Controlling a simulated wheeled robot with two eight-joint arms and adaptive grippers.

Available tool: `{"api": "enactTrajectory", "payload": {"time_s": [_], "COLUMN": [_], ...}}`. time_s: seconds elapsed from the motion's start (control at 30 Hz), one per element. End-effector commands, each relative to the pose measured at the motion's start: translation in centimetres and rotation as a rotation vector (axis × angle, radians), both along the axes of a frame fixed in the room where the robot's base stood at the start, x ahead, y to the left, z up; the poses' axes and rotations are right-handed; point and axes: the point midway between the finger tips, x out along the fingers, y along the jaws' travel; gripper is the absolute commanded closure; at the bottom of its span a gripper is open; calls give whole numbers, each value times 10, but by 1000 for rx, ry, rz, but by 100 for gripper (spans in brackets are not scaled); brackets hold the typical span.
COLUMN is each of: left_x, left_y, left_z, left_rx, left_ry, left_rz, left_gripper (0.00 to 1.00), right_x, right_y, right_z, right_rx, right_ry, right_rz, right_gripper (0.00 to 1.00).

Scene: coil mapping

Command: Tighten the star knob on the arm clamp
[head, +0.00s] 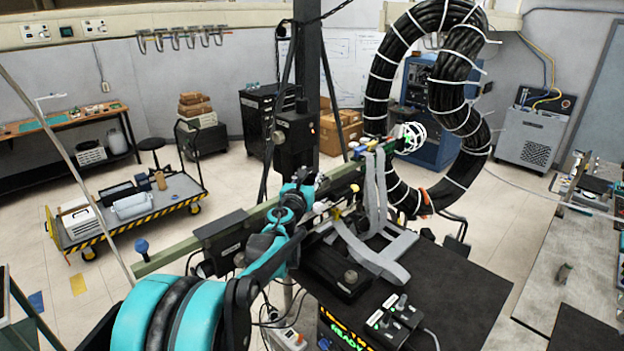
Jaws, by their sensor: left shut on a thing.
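My left arm, teal and black, reaches in from the bottom left. My left gripper (312,182) is at the green arm (342,185), just right of the dark upright column (308,70). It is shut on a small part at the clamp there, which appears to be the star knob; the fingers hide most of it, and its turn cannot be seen. A blue ball-shaped knob (141,246) stands at the left end of the green arm, apart from the gripper. My right gripper is not in view.
A large black coil with white ties (378,90) hangs right of the column. Grey straps (372,252) lie over the black table (455,290). A control box (396,318) sits at its front. A trolley (175,200) stands left on open floor.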

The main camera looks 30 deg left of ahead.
Motion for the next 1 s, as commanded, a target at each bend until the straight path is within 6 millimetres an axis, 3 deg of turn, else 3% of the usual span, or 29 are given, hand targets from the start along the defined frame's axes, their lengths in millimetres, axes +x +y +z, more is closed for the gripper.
{"api": "enactTrajectory", "payload": {"time_s": [0.4,0.93,0.97,1.0], "left_x": [0,0,0,0], "left_y": [4,4,4,4], "left_z": [0,1,1,1], "left_rx": [0,0,0,0], "left_ry": [0,0,0,0], "left_rz": [-194,-222,-222,-222], "left_gripper": [94,94,62,52], "right_x": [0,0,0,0], "right_y": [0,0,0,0], "right_z": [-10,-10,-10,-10], "right_rx": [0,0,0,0], "right_ry": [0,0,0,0], "right_rz": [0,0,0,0], "right_gripper": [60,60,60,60]}}
